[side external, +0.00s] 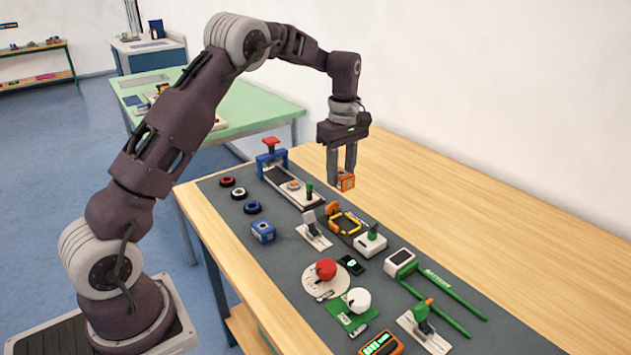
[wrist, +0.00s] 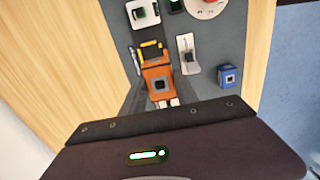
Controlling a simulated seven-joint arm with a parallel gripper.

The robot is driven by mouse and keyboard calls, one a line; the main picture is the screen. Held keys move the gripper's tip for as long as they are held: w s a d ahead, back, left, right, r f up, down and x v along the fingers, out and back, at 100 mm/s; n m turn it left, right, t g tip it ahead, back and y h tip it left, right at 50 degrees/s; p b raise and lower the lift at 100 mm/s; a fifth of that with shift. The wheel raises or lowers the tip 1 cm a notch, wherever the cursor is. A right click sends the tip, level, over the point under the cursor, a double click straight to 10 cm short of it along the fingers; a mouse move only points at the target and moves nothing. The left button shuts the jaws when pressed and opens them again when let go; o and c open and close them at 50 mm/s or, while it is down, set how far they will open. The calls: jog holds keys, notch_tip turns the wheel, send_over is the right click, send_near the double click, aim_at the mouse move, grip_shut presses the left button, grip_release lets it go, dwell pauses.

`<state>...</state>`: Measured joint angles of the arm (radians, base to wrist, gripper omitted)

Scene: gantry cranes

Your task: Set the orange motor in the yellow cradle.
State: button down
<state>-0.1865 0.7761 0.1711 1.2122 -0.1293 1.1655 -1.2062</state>
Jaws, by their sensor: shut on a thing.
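The orange motor (side external: 346,182) is a small boxy block. My gripper (side external: 343,172) is shut on it and holds it in the air above the work mat. The motor also shows large in the wrist view (wrist: 158,83), between the fingers. The yellow cradle (side external: 347,222) is a yellow frame on a dark base on the mat. It lies below the motor and nearer the side camera, apart from it. In the wrist view the cradle (wrist: 151,49) shows just beyond the motor, which partly hides it.
A white block with a green knob (side external: 370,241) stands right of the cradle, and a grey lever clamp (side external: 314,230) left of it. A blue motor (side external: 262,231) sits at the mat's left. A blue-framed slide unit (side external: 272,160) stands behind. Bare wooden tabletop (side external: 440,200) lies to the right.

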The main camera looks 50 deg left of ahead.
aim_at(347, 186)
jog(key=shift+w+d+f, duration=0.1)
jog(key=shift+w, duration=0.75)
notch_tip(347, 186, down, 4)
jog(key=shift+w+f, duration=0.1)
jog(key=shift+f, duration=3.3)
jog(key=shift+f, duration=0.75)
jog(key=c, duration=1)
grip_release()
jog(key=shift+o, duration=0.7)
